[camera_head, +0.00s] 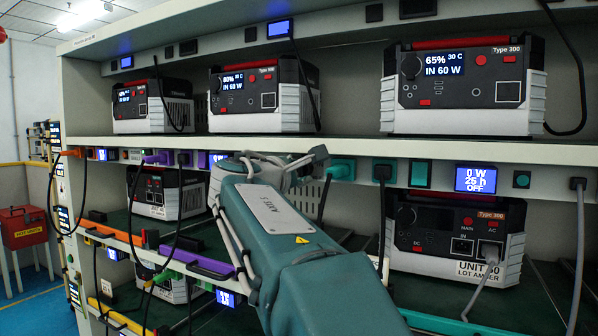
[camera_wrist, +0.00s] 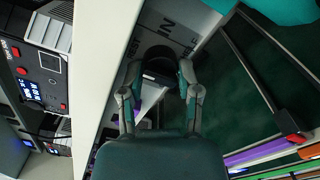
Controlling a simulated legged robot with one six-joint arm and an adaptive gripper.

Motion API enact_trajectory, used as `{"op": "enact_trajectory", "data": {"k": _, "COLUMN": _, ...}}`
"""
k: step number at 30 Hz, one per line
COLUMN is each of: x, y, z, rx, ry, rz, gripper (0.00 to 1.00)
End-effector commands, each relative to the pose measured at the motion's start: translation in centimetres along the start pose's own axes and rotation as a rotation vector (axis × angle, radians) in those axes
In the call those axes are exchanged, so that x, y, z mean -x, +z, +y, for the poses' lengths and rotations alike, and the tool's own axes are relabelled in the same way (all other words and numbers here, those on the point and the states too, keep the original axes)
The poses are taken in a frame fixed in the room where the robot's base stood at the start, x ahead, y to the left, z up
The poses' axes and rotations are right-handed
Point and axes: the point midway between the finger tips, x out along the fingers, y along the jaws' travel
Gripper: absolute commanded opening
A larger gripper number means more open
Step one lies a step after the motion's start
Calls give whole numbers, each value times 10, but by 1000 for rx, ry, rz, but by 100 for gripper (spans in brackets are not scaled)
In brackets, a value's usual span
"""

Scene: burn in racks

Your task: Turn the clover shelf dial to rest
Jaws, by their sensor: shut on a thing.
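In the wrist view, my gripper (camera_wrist: 160,82) has its two fingers on either side of a dark round knob (camera_wrist: 161,56), which looks like a dial, and is shut on it. The knob is in shadow, and its pointer setting cannot be read. In the head view my fingertips are hidden behind my arm, in the middle of the rack. I cannot tell from these views whether this knob is marked clover.
Power units stand on the upper shelf, one at the right (camera_head: 465,118). A lower right unit (camera_head: 455,262) has a grey cable plugged in. Cables hang at left. Violet (camera_head: 207,262) and orange (camera_head: 112,230) bars edge the lower shelf.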

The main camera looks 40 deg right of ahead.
Motion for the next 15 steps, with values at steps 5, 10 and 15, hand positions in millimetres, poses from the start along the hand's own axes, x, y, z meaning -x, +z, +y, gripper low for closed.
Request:
{"op": "enact_trajectory", "data": {"k": 5, "x": 0, "y": -1, "z": -1, "rx": 2, "ry": -2, "rz": 2, "gripper": 78}}
{"op": "enact_trajectory", "data": {"k": 10, "x": 0, "y": -1, "z": 0, "rx": 2, "ry": -1, "rz": 1, "gripper": 78}}
{"op": "enact_trajectory", "data": {"k": 15, "x": 3, "y": 0, "z": 0, "rx": 1, "ry": 1, "rz": 1, "gripper": 78}}
